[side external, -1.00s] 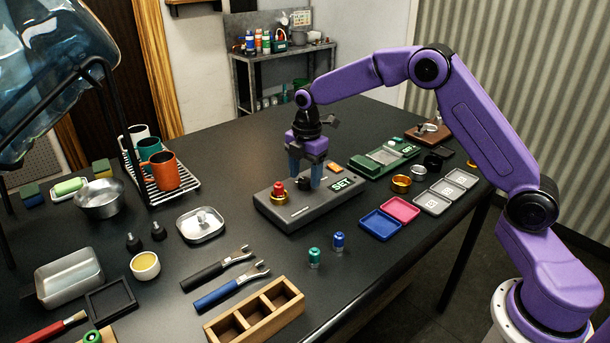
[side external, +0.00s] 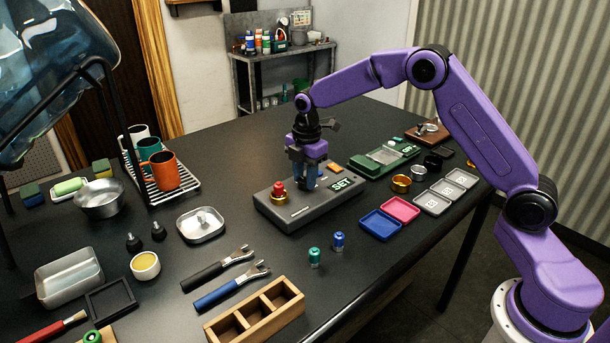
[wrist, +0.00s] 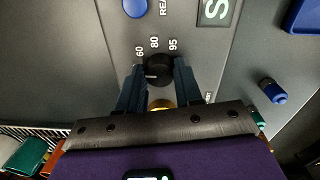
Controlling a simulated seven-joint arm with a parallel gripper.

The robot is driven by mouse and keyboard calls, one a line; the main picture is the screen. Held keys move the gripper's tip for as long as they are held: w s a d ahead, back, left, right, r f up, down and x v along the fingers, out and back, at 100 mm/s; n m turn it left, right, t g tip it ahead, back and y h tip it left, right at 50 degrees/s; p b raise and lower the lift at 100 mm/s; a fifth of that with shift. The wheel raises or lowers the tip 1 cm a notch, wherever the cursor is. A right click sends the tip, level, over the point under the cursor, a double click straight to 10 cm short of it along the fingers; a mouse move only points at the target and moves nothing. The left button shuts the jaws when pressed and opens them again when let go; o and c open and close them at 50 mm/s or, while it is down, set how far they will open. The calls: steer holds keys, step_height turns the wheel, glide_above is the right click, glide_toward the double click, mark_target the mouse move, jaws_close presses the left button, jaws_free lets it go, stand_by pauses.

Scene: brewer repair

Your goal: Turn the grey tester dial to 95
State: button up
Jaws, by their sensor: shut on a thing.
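The grey tester (side external: 292,214) stands on the black table, with a lit SET display (side external: 342,184) at its right end. Its dial (wrist: 159,70) is a dark round knob in the wrist view, below the printed marks 60, 80 and 95. A small pale line on the knob points to the left, off the 95 mark. My gripper (wrist: 160,84) is shut on the dial, one finger on each side. In the side view my gripper (side external: 308,186) is down at the tester's top and hides the dial.
A red-topped brass piece (side external: 278,193) sits on the tester's left end. A blue round button (wrist: 135,8) is near the dial. A green device (side external: 384,160) stands behind right; blue (side external: 380,225) and pink (side external: 400,208) trays lie to the right. Green and blue capsules (side external: 338,241) stand in front.

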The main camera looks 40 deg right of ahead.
mark_target(301, 181)
steer(key=m, duration=1.7)
steer(key=shift+a+h, duration=0.1)
steer(key=shift+h, duration=0.2)
steer(key=m, duration=0.6)
steer(key=shift+g, duration=0.4)
steer(key=shift+m, duration=0.3)
steer(key=o, duration=1)
steer(key=shift+o, duration=0.2)
step_height(301, 181, up, 18)
steer(key=shift+w+a+f, duration=0.15)
steer(key=shift+a+f, duration=0.1)
steer(key=shift+a, duration=0.15)
